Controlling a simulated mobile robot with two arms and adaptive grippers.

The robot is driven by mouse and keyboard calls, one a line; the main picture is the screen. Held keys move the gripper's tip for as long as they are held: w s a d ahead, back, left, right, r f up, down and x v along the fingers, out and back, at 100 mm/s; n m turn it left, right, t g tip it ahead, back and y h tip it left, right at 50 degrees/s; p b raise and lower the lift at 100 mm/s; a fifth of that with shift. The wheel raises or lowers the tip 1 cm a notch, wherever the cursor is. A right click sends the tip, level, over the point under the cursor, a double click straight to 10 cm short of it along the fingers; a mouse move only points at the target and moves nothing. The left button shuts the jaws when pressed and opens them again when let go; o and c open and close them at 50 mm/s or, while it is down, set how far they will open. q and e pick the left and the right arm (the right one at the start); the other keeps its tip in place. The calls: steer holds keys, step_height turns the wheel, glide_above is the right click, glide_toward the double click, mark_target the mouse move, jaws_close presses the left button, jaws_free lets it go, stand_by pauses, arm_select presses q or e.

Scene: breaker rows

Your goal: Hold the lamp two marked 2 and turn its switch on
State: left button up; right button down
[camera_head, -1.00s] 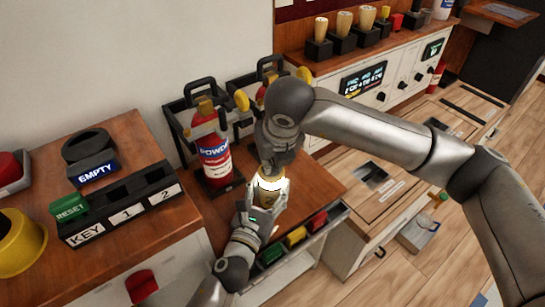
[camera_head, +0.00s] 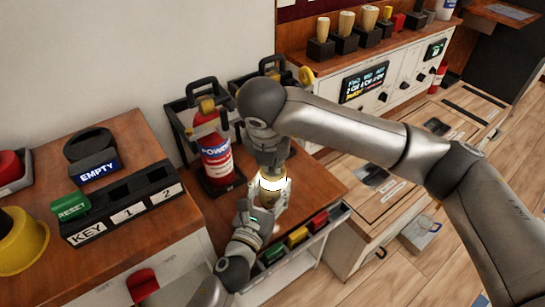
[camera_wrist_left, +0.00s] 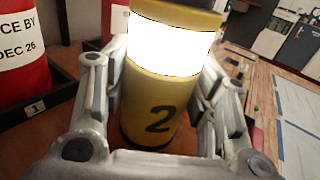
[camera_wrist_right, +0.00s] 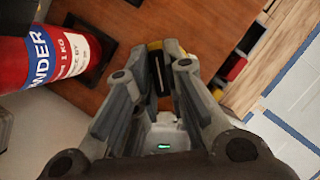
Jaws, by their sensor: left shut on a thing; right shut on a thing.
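The lamp marked 2 is a yellow cylinder (camera_wrist_left: 152,100) with a black 2 and a brightly glowing white band, in the left wrist view. It stands upright in my left gripper (camera_wrist_left: 158,115), whose fingers are shut around its lower body. In the head view its lit band (camera_head: 272,183) shows between my two grippers. My left gripper (camera_head: 265,205) comes from below and my right gripper (camera_head: 270,158) from above, at the lamp's top. In the right wrist view, my right gripper (camera_wrist_right: 165,60) is shut on a dark and yellow part; the switch itself is largely hidden.
A red powder extinguisher (camera_head: 215,158) stands close left of the grippers on the wooden top. The black KEY, 1, 2 rack (camera_head: 125,205) and a green RESET block (camera_head: 71,206) are at left. A drawer with coloured blocks (camera_head: 297,236) lies just below the grippers.

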steer(key=c, duration=1.5)
jaws_free()
steer(key=v, duration=1.2)
arm_select(q)
steer(key=o, duration=1.5)
steer(key=shift+c, duration=0.2)
steer(key=shift+s, duration=0.1)
